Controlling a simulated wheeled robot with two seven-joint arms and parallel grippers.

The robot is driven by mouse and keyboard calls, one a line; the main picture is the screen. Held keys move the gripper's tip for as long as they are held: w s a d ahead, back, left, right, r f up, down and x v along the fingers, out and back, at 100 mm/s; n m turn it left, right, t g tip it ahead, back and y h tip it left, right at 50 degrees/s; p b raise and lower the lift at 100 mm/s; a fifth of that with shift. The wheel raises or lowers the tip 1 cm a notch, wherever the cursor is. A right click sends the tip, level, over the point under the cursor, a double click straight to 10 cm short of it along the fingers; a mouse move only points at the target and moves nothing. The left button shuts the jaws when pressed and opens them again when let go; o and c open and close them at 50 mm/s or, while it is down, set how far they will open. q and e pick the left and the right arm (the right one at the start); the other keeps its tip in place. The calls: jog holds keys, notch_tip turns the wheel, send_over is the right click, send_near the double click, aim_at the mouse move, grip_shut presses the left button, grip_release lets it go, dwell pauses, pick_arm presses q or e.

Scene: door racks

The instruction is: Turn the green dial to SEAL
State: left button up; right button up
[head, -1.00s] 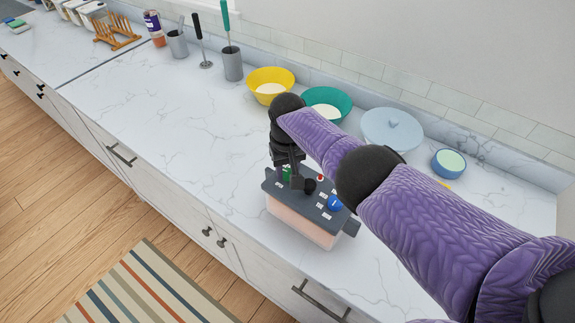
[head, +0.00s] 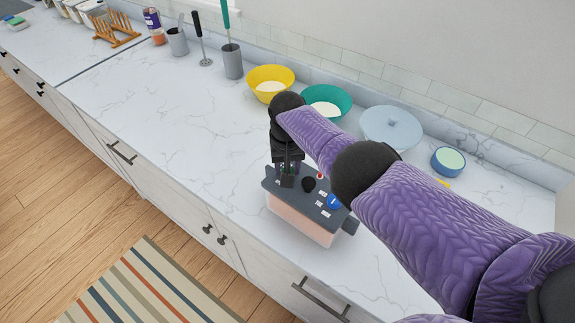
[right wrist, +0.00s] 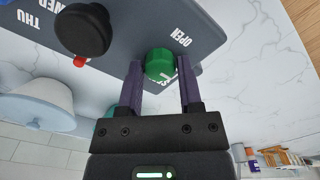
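The green dial (right wrist: 160,64) sits on the dark grey top of a box (head: 300,222) with a pinkish body. My right gripper (right wrist: 158,75) is open, with one finger on each side of the dial. The gaps are narrow, and I cannot tell whether either finger touches it. In the head view my right gripper (head: 287,180) covers the dial. My left gripper is not in view.
The counter left of the box is clear.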

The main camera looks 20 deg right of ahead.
jog(key=o, duration=0.3)
notch_tip(320, 180, up, 10)
jog(key=p, duration=0.5)
jog(key=shift+f, duration=0.1)
